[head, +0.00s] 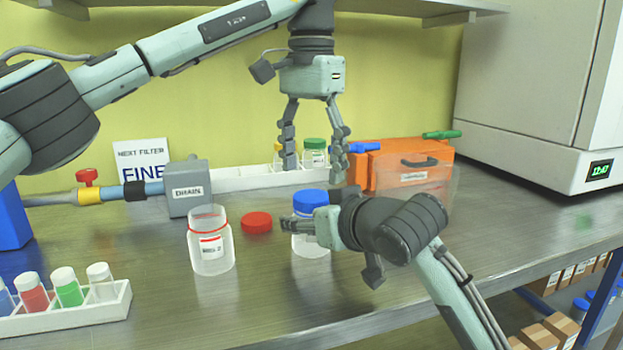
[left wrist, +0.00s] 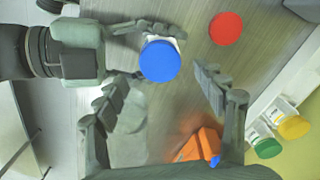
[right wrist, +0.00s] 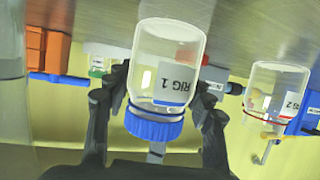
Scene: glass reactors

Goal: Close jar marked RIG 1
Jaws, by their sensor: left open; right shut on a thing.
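The jar marked RIG 1 (right wrist: 168,70) is clear, with its label legible in the right wrist view, where it appears upside down. Its blue lid (head: 310,199) sits on the mouth; I cannot tell how tightly. My right gripper (right wrist: 162,98) is shut on this jar, which stands upright on the bench, its body partly hidden by the gripper in the head view. My left gripper (head: 313,168) is open and empty, pointing down above the lid. In the left wrist view the blue lid (left wrist: 160,61) shows between and beyond the left fingers.
An open jar marked RIG 2 (head: 211,247) stands left, beside a loose red lid (head: 257,222). A vial rack (head: 70,315) is front left. Behind are a drain box (head: 188,188), a white tray (head: 230,180) with capped jars and an orange box (head: 405,168).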

